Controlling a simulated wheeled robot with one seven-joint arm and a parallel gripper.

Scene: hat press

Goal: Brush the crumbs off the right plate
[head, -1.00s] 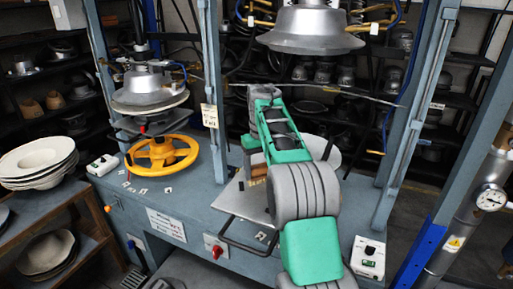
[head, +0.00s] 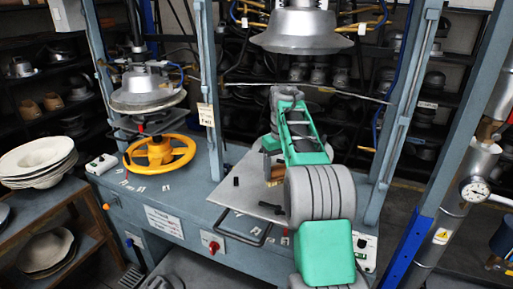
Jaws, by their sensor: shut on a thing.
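The right plate (head: 236,197) is a flat grey slab with a bar handle at its front, under the right-hand press. A small dark bit (head: 236,182) lies on its left part, and another dark piece (head: 270,207) lies near its front edge. They look like crumbs. My gripper (head: 268,149) is over the plate, largely hidden behind my green and grey arm. It is shut on a small brown, wooden-looking block, likely the brush (head: 273,172), low over the plate. Whether the brush touches the plate is unclear. The plate's right part is hidden by my arm.
A silver press head (head: 295,32) hangs above the plate between blue-grey posts. To the left are a yellow handwheel (head: 160,154) and a second press head (head: 147,90). Stacked pale hats (head: 38,160) sit on a shelf at far left. A gauge (head: 474,190) stands at right.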

